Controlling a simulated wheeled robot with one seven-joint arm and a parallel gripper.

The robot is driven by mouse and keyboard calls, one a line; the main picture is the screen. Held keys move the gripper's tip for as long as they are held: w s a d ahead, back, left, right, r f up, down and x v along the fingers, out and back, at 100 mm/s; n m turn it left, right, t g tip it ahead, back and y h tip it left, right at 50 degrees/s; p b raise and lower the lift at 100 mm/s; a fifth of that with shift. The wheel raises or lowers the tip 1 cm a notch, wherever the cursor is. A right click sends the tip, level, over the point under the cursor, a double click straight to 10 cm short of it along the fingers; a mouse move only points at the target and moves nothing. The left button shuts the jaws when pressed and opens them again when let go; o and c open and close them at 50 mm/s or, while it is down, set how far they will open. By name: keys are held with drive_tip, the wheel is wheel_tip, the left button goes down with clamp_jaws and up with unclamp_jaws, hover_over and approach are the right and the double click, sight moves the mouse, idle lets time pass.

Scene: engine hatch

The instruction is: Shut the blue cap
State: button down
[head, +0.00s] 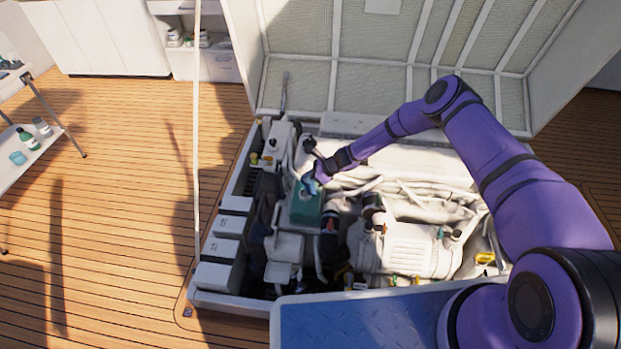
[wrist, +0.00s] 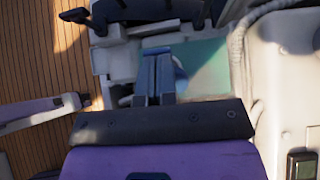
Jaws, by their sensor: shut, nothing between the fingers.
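A teal tank (head: 305,210) sits in the engine bay, left of the middle in the head view. Its pale teal top (wrist: 208,66) also shows in the wrist view. The blue cap (wrist: 180,74) shows in part just right of my fingers in the wrist view; the rest is hidden behind them. My gripper (head: 314,178) is at the tank's top beside the cap. Its two blue fingers (wrist: 154,76) are together with nothing between them. I cannot tell whether they touch the cap, or whether it stands open or lies flat.
White engine parts and hoses (head: 410,245) fill the bay right of the tank. White boxes (head: 225,245) line its left side. The raised hatch lid (head: 345,60) stands behind. A thin pole (head: 196,130) rises at left. A blue step (head: 365,320) is in front.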

drive_tip(key=shift+a+h, duration=0.15)
drive_tip(key=shift+h, duration=0.15)
drive_tip(key=shift+w+a+f, duration=0.1)
drive_tip(key=shift+a+f, duration=0.15)
drive_tip(key=shift+a, duration=0.45)
drive_tip(key=shift+a+f+h, duration=0.1)
drive_tip(key=shift+a+h, duration=0.15)
drive_tip(key=shift+h, duration=0.15)
drive_tip(key=shift+w+a+f+g+h, duration=0.15)
drive_tip(key=shift+a+f+g+h, duration=0.2)
drive_tip(key=shift+a+h, duration=0.35)
drive_tip(key=shift+w+a+f+h, duration=0.1)
drive_tip(key=shift+a+f+h, duration=0.2)
drive_tip(key=shift+h, duration=0.3)
drive_tip(key=shift+w+a+f+h, duration=0.1)
drive_tip(key=shift+a+f+h, duration=0.1)
drive_tip(key=shift+f+h, duration=0.3)
drive_tip(key=shift+a+x, duration=0.2)
drive_tip(key=shift+x, duration=1.3)
drive_tip(key=shift+s+f, duration=0.25)
drive_tip(key=shift+f, duration=0.05)
